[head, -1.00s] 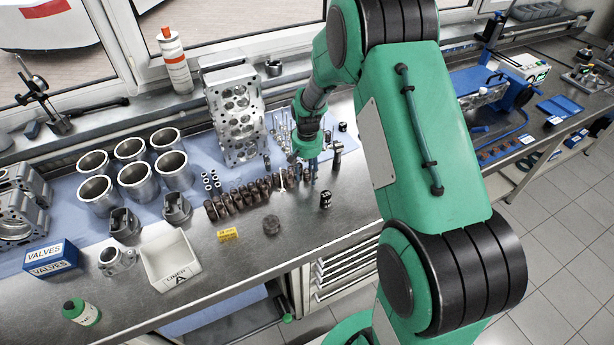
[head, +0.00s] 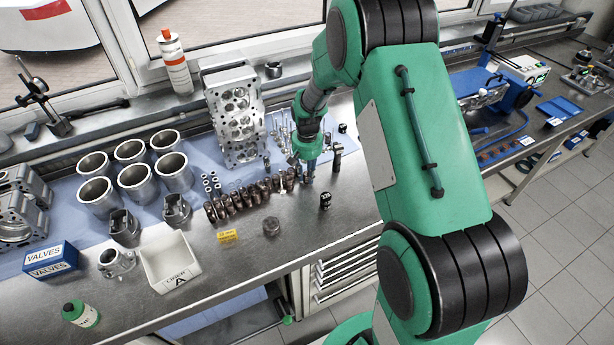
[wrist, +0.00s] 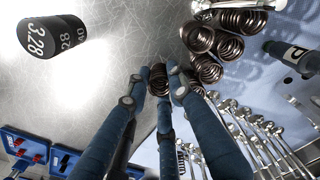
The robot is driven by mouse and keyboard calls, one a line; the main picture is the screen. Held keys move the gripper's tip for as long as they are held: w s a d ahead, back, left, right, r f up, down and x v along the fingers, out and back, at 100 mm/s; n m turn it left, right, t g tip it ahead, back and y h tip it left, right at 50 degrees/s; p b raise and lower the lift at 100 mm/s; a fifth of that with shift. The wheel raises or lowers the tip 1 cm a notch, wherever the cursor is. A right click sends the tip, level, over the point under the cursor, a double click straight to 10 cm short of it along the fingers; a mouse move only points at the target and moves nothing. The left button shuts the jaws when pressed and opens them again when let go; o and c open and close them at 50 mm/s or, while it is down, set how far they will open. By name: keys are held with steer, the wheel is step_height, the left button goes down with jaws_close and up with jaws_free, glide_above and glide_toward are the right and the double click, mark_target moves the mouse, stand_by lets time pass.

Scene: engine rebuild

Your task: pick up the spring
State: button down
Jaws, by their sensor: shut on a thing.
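Several dark brown coil springs (head: 238,198) stand in rows on the bench, left of my gripper (head: 304,176) in the head view. In the wrist view, loose springs (wrist: 228,46) lie at the upper right. My gripper (wrist: 158,78) is shut on one spring (wrist: 158,76), which shows between its blue fingertips. The fingers hide part of this spring. I cannot tell whether it is clear of the bench.
Several valves (wrist: 262,130) lie right of the fingers in the wrist view. A black cylinder marked 3.28 (wrist: 50,37) stands near. A white liner bin (head: 170,262) and metal cylinder liners (head: 137,180) are to the left.

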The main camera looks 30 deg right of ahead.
steer(key=shift+r, duration=0.15)
step_height(320, 180, up, 10)
steer(key=p, duration=0.1)
stand_by(0.4)
stand_by(0.8)
